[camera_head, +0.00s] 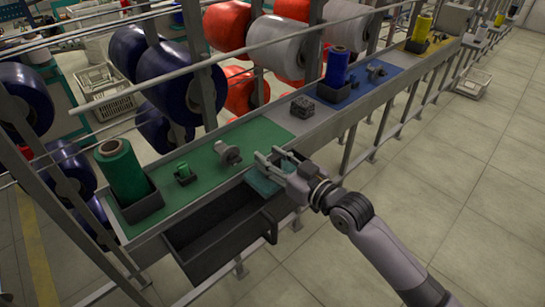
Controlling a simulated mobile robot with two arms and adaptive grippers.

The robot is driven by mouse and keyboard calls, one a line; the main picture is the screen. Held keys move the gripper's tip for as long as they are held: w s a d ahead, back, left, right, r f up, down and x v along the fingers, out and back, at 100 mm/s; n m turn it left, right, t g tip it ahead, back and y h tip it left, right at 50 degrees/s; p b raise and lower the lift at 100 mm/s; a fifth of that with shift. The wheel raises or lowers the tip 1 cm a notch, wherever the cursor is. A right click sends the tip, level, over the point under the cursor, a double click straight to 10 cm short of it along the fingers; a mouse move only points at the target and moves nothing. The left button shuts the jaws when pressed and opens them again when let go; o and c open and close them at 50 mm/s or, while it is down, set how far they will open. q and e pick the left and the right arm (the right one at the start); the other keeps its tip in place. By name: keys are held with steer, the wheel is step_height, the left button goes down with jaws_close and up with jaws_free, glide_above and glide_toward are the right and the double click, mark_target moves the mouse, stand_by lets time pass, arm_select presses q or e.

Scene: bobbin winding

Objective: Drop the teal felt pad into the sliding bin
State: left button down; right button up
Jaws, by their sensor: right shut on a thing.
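The teal felt pad (263,184) hangs at my right gripper (272,158), which is shut on it. The gripper's fingers hide part of the pad. The gripper is at the front edge of the green section of the bench. The sliding bin (205,257) is a dark open box pulled out below the bench's front edge. The pad is close to the bin's right end; I cannot tell its exact height over the rim. My left gripper is not in view.
On the green mat (205,163) stand a green spool (121,170) in a dark holder, a small green item (184,174) and a grey metal part (228,153). A dark block (302,107) and a blue spool (337,67) stand farther along. Tiled floor in front is clear.

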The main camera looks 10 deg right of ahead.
steer(key=o, duration=1.2)
steer(key=shift+o, duration=0.2)
steer(key=shift+s, duration=0.1)
